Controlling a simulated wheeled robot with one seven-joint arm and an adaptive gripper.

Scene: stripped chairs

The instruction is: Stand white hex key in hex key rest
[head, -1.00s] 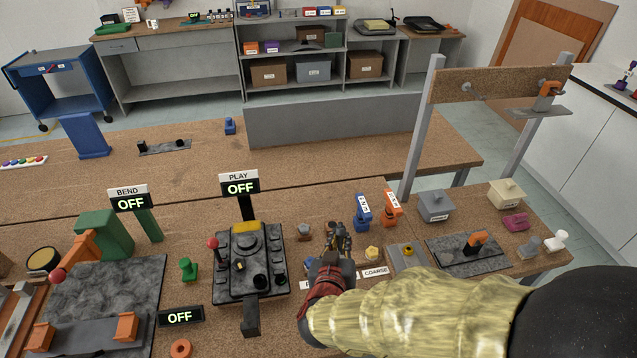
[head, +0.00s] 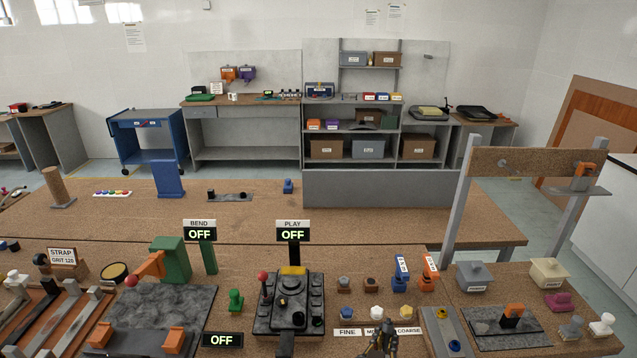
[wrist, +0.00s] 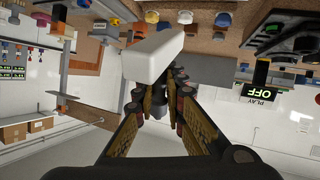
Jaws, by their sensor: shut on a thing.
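My gripper (wrist: 165,85) is shut on a white bar with rounded edges, which I take to be the white hex key (wrist: 153,57). The bar sticks out past the fingertips in the wrist view and hides part of the bench. In the head view only the dark tip of my gripper (head: 380,340) shows at the bottom edge, in front of the FINE and COARSE labels. The white bar cannot be made out there. I cannot tell for sure which thing is the hex key rest.
Blue, white and yellow knobs (head: 405,312) stand just behind the labels. A grey-blue plate (head: 440,322) lies to their right, a dark control box (head: 288,310) to their left. A post frame (head: 457,205) rises at the right.

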